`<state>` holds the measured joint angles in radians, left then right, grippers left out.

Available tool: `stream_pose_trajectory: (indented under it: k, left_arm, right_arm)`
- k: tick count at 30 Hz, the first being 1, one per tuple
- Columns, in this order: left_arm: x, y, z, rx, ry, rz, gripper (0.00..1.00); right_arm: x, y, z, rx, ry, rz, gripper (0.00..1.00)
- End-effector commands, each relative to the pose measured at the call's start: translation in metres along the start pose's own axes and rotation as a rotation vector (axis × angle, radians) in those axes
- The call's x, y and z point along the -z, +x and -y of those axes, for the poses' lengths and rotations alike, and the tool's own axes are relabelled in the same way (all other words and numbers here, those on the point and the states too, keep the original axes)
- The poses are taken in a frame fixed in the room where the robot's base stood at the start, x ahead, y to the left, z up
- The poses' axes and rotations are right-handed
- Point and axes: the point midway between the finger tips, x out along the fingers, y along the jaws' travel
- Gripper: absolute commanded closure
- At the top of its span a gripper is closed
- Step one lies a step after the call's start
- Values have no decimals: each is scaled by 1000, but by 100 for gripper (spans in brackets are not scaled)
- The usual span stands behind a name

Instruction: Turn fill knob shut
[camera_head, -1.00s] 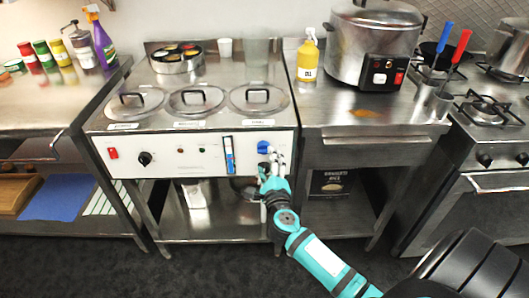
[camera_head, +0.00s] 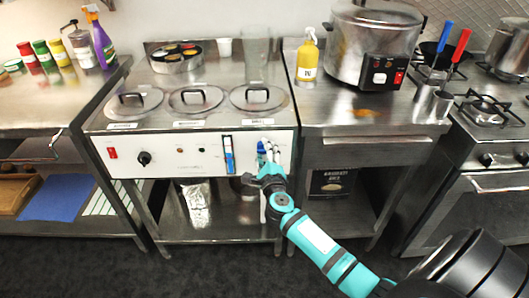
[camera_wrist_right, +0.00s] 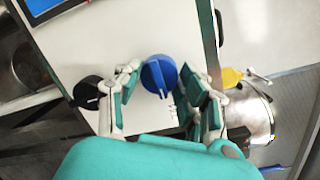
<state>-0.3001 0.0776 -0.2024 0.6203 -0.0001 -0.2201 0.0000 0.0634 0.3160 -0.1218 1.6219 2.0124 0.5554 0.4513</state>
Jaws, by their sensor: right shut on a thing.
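The blue fill knob (camera_wrist_right: 159,75) is on the white front panel (camera_head: 165,165) of the steel bain-marie, near the panel's right end. In the head view the blue knob (camera_head: 261,147) is partly hidden by my fingers. My right gripper (camera_head: 268,150) reaches up to it from the lower right. In the right wrist view the fingers of my right gripper (camera_wrist_right: 160,88) are on either side of the knob, shut on it. The knob's ridge runs nearly up and down in that view. My left gripper is not in view.
A black knob (camera_wrist_right: 88,93) is close beside the gripper in the wrist view. A level gauge with blue in it (camera_head: 229,155) is left of the fill knob. Lidded wells (camera_head: 196,99) are above the panel. A lower shelf (camera_head: 225,222) is below.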

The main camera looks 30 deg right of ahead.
Motion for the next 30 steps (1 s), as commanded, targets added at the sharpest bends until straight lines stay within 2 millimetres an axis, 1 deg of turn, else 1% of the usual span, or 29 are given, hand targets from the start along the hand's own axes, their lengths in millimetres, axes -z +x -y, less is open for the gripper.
stream_pose_trajectory:
  k: [1,3,8,14,20,24,30]
  left_arm:
    - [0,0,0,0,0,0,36]
    - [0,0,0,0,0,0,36]
    - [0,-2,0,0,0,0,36]
    - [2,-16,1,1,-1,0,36]
    - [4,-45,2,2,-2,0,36]
    - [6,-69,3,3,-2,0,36]
    - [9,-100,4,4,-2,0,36]
  right_arm:
    - [0,0,-1,-1,0,0,82]
    - [0,0,-1,-2,0,0,92]
    - [0,0,0,-3,-6,-1,92]
    - [-2,-1,2,-10,-59,-6,92]
    - [-4,-1,5,-25,-183,-16,92]
    - [-5,-1,5,-40,-305,-25,92]
    - [-5,-1,4,-61,-495,-39,92]
